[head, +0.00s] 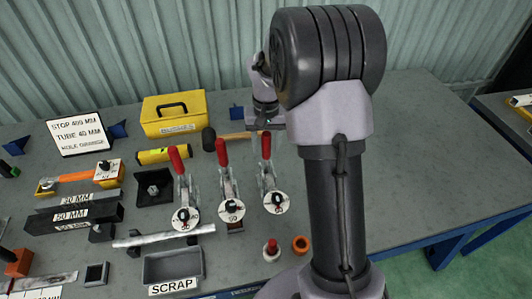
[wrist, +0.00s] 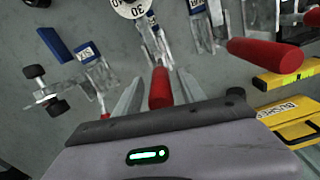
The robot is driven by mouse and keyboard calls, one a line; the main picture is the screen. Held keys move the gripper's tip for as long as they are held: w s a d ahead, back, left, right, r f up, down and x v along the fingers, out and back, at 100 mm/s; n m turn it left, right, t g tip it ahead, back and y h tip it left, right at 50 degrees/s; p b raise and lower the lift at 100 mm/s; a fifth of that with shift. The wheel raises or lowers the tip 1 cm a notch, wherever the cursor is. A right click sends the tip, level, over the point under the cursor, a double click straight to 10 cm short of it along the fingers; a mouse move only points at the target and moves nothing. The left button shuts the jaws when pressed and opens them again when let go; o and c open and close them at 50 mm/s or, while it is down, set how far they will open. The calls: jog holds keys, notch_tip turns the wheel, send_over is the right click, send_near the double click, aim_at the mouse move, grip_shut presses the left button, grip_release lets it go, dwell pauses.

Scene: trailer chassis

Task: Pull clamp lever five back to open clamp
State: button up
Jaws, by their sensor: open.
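Three toggle clamps with red lever grips and round white dials stand in a row in the head view. The rightmost red lever (head: 266,145) is upright, just below my gripper (head: 265,125). In the wrist view my gripper (wrist: 158,88) is open, its two grey fingers on either side of a red lever grip (wrist: 160,90). I cannot tell whether they touch it. Another red lever (wrist: 265,55) lies to the right there. The middle lever (head: 221,152) and left lever (head: 177,159) are also upright in the head view. I cannot read a "five" label on the clamp between the fingers.
A plate marked SIX (wrist: 90,55) and a black-knobbed fitting (wrist: 45,92) are left in the wrist view. A scrap tray (head: 173,266) stands in front. My arm hides the bench's middle.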

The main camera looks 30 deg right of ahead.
jog(key=shift+f, duration=0.9)
grip_shut()
jog(key=shift+r, duration=0.1)
dwell(0.7)
